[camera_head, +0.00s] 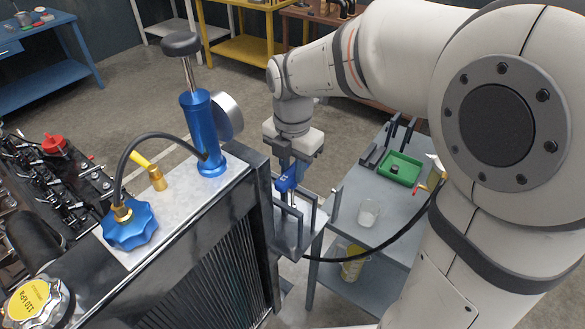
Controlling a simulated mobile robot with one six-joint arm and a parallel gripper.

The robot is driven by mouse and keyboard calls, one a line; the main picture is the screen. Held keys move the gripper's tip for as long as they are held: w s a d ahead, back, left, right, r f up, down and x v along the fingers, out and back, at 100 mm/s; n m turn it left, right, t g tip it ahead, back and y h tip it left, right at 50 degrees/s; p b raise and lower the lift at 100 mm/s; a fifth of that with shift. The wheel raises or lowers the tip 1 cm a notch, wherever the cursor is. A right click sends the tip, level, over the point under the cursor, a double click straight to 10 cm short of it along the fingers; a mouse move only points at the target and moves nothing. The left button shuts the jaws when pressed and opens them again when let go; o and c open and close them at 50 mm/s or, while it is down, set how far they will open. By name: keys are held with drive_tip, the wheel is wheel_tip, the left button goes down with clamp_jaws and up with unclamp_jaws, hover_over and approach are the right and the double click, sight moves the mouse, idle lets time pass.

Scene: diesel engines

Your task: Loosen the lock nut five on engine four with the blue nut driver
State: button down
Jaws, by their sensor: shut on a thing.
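My gripper (291,168) is shut on the blue nut driver (286,184). The driver's lower end is among the holder's uprights. I cannot tell whether it sits in the holder or hangs free. A dark engine (60,185) with a row of metal parts and a red cap fills the left edge. Its number does not show, and I cannot make out lock nut five.
A radiator (205,245) with a blue pump (204,130), blue knob (130,225) and black hose stands between engine and gripper. At right, a grey cart (390,215) carries a green tray (400,169) and a white cup (369,212). Open floor lies behind.

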sight(292, 169)
wheel_tip(292, 169, up, 10)
drive_tip(key=p, duration=0.6)
drive_tip(key=shift+p, duration=0.35)
idle(0.8)
